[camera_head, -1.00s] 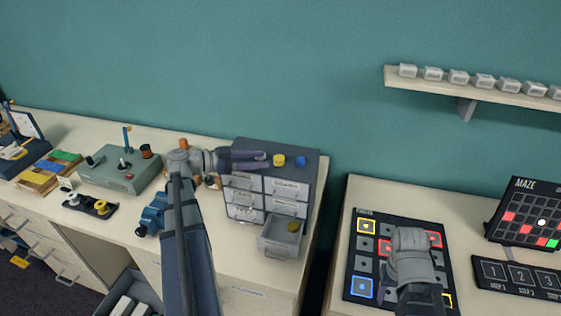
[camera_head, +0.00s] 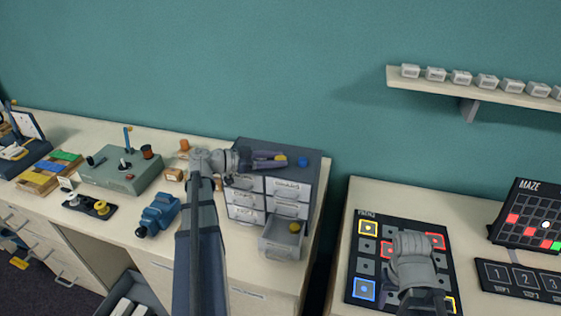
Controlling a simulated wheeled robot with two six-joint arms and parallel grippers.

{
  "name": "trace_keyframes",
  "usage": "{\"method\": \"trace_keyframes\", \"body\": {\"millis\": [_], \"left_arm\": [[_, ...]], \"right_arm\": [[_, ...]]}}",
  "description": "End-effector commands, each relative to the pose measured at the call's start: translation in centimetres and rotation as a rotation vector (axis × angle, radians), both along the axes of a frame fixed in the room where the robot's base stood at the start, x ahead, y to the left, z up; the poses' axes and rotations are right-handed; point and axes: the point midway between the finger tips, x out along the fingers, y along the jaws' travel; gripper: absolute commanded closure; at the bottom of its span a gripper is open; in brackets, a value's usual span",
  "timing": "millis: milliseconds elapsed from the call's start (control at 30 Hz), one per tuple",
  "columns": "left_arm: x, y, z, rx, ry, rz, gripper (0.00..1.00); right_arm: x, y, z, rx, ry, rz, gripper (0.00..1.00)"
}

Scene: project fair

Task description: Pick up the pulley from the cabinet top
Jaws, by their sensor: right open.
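The small drawer cabinet (camera_head: 252,146) stands on the left counter with a dark grey top. A small yellow round piece (camera_head: 281,157) and a blue round piece (camera_head: 302,161) are on its top; I cannot tell for certain which is the pulley. My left gripper (camera_head: 279,160) reaches over the top from the left, with its fingertips at the yellow piece, which is partly hidden by them. I cannot tell whether the fingers press on it. The blue piece is just right of the fingertips. My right gripper (camera_head: 411,249) is over the dark button panel, its fingertips mostly hidden.
An open lower drawer (camera_head: 282,240) holds a yellow item. A blue clamp-like tool (camera_head: 157,214) and a green-grey box (camera_head: 121,172) are on the counter to the left. A wall shelf (camera_head: 480,91) with several white blocks hangs at the upper right.

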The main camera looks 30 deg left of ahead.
Motion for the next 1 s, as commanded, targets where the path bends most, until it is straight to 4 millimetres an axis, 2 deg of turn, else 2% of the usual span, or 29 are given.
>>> {"method": "trace_keyframes", "body": {"millis": [33,300,733,1000], "left_arm": [[0.0,0.0,0.0,0.000,0.000,0.000,0.71],[0.0,0.0,0.0,0.000,0.000,0.000,1.00],[0.0,0.0,0.5,0.000,0.000,0.000,1.00],[0.0,0.0,3.2,0.000,0.000,0.000,1.00]], "right_arm": [[0.0,0.0,0.0,0.000,0.000,0.000,0.50],[0.0,0.0,0.0,0.000,0.000,0.000,0.50],[0.0,0.0,0.5,0.000,0.000,0.000,0.50],[0.0,0.0,3.2,0.000,0.000,0.001,0.50]]}}
